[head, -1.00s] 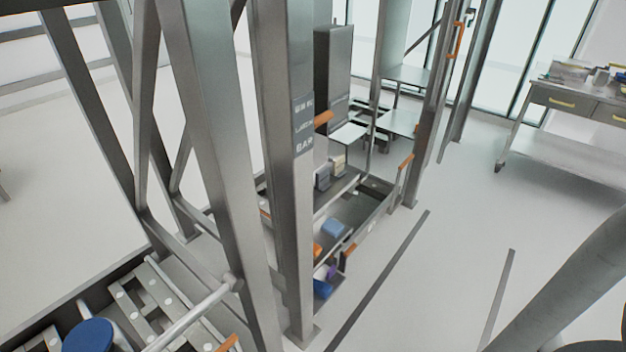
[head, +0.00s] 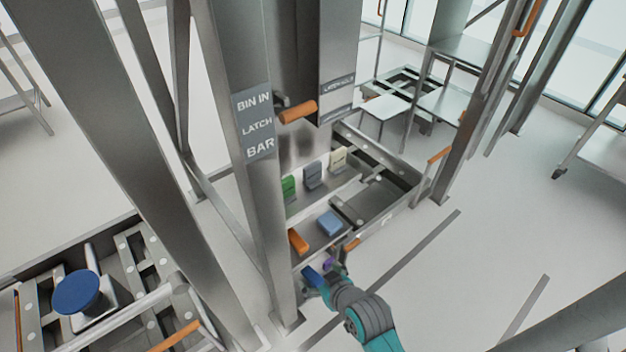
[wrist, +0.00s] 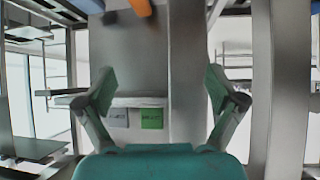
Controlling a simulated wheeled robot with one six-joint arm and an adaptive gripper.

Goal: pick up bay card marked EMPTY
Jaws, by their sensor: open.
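Three upright cards stand in a row on a shelf behind the post in the head view: a green card (head: 289,188), a grey card (head: 313,174) and a cream card (head: 338,158). In the wrist view a grey card (wrist: 118,117) and the green card (wrist: 151,118) show beyond my fingers; their lettering is too small to read, so I cannot tell which says EMPTY. My gripper (wrist: 160,88) is open, with nothing between its fingers. In the head view my gripper is small and low, near the shelf's front, apart from the cards.
A steel post labelled BIN IN LATCH BAR (head: 256,125) stands left of the cards. An orange handle (head: 298,112) sticks out above them. An orange block (head: 298,241) and a blue block (head: 330,223) lie on the lower tray. Open floor lies at right.

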